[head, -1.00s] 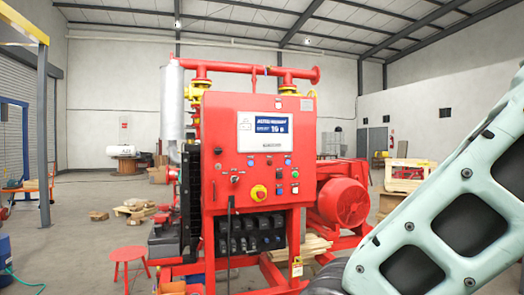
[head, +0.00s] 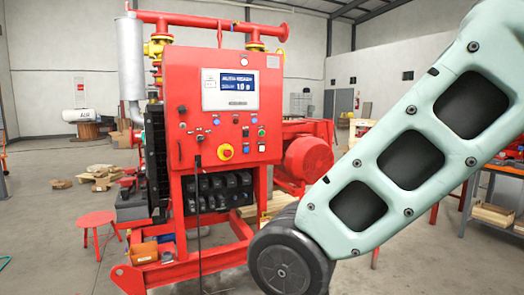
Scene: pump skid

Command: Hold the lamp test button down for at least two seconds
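The red pump control panel (head: 188,75) stands upright left of centre in the head view. It has a lit display (head: 231,90) at the top. My pale green arm fills the right side. My gripper does not show.
A red motor (head: 306,160) sits right of the panel, partly behind my arm. A red stool (head: 97,222) and pallets (head: 99,177) are at the left. A shelf (head: 494,217) stands at the right. Grey floor is open at the left.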

